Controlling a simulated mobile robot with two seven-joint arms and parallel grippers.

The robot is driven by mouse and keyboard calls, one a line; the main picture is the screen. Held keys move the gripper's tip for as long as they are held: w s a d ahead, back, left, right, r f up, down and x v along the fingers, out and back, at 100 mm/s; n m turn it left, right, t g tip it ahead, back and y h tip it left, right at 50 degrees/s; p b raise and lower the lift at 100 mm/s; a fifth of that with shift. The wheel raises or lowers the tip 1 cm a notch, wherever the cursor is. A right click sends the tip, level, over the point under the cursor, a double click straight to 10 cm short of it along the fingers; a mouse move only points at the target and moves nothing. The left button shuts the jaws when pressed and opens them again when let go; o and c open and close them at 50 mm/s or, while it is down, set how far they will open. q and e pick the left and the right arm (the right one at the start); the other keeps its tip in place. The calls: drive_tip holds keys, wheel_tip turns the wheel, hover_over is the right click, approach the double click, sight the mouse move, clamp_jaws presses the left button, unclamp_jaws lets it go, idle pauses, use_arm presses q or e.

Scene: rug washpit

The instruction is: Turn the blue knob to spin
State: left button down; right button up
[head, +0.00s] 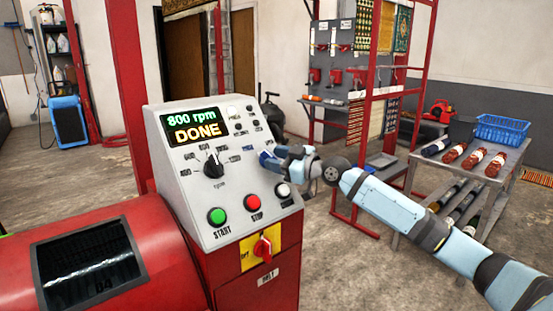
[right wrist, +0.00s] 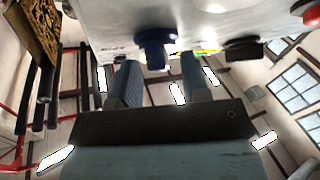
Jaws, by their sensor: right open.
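The blue knob (right wrist: 155,48) sticks out of the pale control panel in the right wrist view. My right gripper (right wrist: 159,66) is open, with one finger on each side of the knob and its tips close to it. Visible gaps separate the fingers from the knob; I cannot tell whether either touches. In the head view my right gripper (head: 266,157) is at the right part of the grey control panel (head: 190,200) and largely hides the knob. The panel's display (head: 194,126) reads "800 rpm" and "DONE". My left gripper is not in view.
A black dial (head: 213,165), green START button (head: 217,216), red STOP button (head: 253,202) and red switch (head: 262,247) are close by on the machine. A red drum housing (head: 150,280) is at lower left.

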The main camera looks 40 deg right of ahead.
drive_tip(key=shift+w, duration=0.1)
drive_tip(key=shift+c, duration=0.4)
clamp_jaws()
